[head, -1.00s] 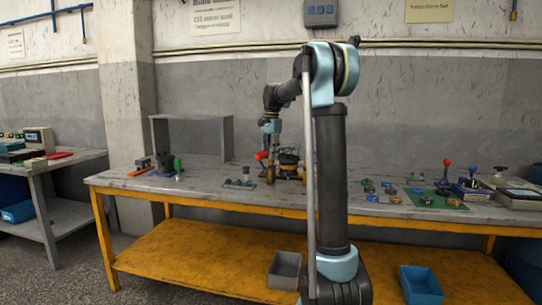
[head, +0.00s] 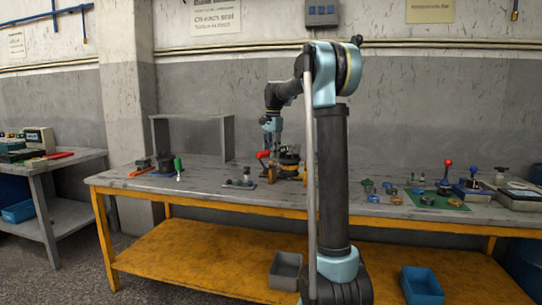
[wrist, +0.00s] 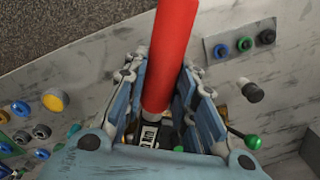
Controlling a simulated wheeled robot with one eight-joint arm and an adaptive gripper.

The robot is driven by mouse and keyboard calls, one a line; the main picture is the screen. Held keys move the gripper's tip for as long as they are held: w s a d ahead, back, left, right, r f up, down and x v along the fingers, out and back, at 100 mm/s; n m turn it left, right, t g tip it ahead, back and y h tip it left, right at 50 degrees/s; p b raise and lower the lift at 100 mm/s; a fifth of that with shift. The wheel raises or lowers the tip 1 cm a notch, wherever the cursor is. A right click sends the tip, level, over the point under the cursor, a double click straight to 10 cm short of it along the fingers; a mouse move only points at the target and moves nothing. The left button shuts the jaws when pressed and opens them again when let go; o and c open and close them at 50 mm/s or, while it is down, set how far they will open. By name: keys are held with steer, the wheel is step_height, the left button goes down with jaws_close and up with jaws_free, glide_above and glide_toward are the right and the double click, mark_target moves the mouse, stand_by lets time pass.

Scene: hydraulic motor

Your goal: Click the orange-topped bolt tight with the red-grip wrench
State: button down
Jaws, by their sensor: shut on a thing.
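My gripper (wrist: 163,98) is shut on the red-grip wrench (wrist: 172,45); the long red grip runs between the blue-grey fingers and toward the top of the wrist view. A dark shaft with a white label shows below the grip. In the head view my gripper (head: 273,142) is at the hydraulic motor (head: 289,157), with the red grip end (head: 263,154) sticking out to its left. I cannot make out the orange-topped bolt, nor whether the wrench head is on it; my gripper and the wrench hide that area.
A grey plate with coloured rings (wrist: 241,44) lies on the bench. A green-knobbed lever (wrist: 251,141) is right of my fingers in the wrist view. Several small coloured parts (head: 388,190) and a green mat (head: 435,200) lie at right. A grey shelf (head: 194,137) stands behind.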

steer(key=shift+d+r, duration=0.2)
steer(key=shift+d, duration=0.1)
steer(key=shift+a+r, duration=0.2)
steer(key=shift+r, duration=1.8)
steer(key=shift+s+f, duration=0.1)
stand_by(0.5)
